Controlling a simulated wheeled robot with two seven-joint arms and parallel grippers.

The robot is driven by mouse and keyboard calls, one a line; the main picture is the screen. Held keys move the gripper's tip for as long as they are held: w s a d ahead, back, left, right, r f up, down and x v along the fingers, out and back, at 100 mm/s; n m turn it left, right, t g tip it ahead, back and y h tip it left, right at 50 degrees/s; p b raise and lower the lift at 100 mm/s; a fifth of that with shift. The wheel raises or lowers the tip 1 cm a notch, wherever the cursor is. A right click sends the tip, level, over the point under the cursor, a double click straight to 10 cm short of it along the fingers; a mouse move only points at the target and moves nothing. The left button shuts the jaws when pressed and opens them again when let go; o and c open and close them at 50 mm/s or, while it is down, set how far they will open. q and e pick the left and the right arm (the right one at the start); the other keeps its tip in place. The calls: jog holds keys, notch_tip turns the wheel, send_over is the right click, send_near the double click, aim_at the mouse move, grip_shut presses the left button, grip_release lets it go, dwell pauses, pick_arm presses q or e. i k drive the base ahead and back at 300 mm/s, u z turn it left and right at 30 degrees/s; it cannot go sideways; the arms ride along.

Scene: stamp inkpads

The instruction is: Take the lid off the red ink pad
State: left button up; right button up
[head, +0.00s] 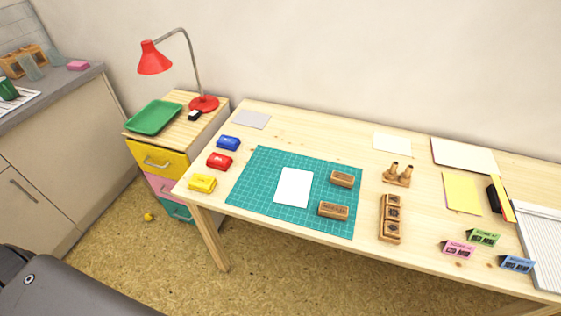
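The red ink pad (219,161) sits on the left part of the wooden table, with a red top that appears to be its closed lid. A blue ink pad (228,144) lies just behind it and a yellow ink pad (202,183) just in front of it, all apart from each other. Neither of my grippers shows in the head view, and nothing touches the red pad.
A green cutting mat (258,203) with a white card (294,187) and two wooden stamps (342,179) lies right of the pads. A drawer cabinet with a green tray (155,117) and red lamp (154,60) stands left of the table (290,125).

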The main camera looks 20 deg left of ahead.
aim_at(221, 160)
jog(key=z, duration=2.6)
jog(key=k, duration=2.65)
jog(key=u, duration=0.75)
